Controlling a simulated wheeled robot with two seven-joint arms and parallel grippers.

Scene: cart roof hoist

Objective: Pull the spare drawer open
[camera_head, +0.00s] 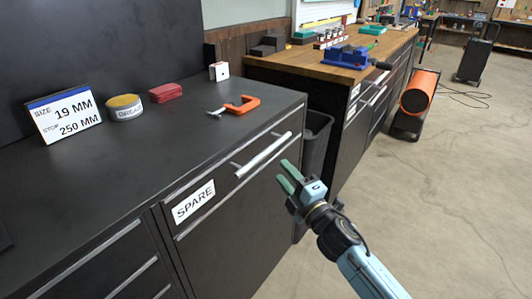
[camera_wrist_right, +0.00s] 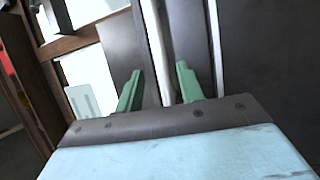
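The spare drawer (camera_head: 230,180) is at the top of the black cabinet and carries a white SPARE label (camera_head: 194,201). Its front looks flush with the cabinet. Its silver bar handle (camera_head: 264,155) is to the right of the label. My right gripper (camera_head: 284,173) has green fingers, spread apart and empty, just in front and to the right of the handle. In the head view a gap shows between the fingertips and the bar. My left gripper is out of view.
On the black cabinet top (camera_head: 180,150) are a size sign (camera_head: 65,113), a grease tin (camera_head: 125,108), a red case (camera_head: 166,92) and an orange clamp (camera_head: 241,104). A dark bin (camera_head: 315,140) stands beyond the cabinet.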

